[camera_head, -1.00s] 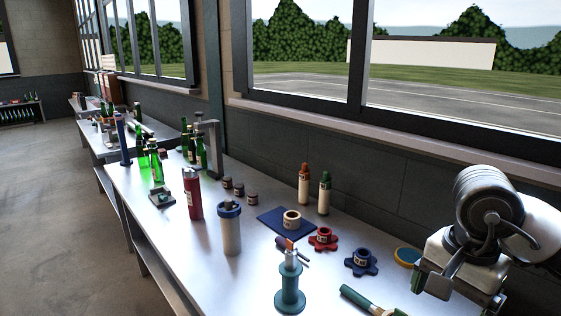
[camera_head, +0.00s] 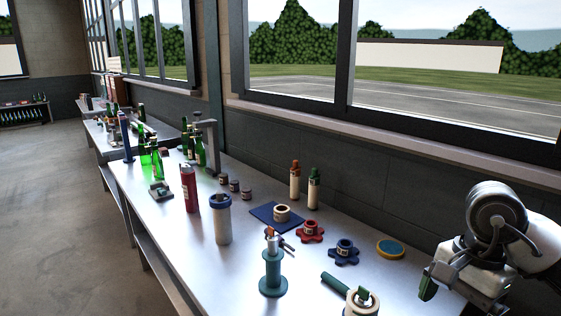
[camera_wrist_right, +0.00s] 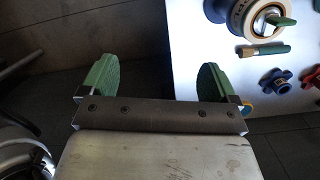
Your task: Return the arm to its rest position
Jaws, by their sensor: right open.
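My right arm enters the head view from the right. Its gripper (camera_head: 428,288) hangs past the right end of the bench items, with one green fingertip in sight. In the right wrist view the two green fingers of my right gripper (camera_wrist_right: 158,80) are wide apart with nothing between them. My left gripper is in neither view.
A window wall runs behind.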

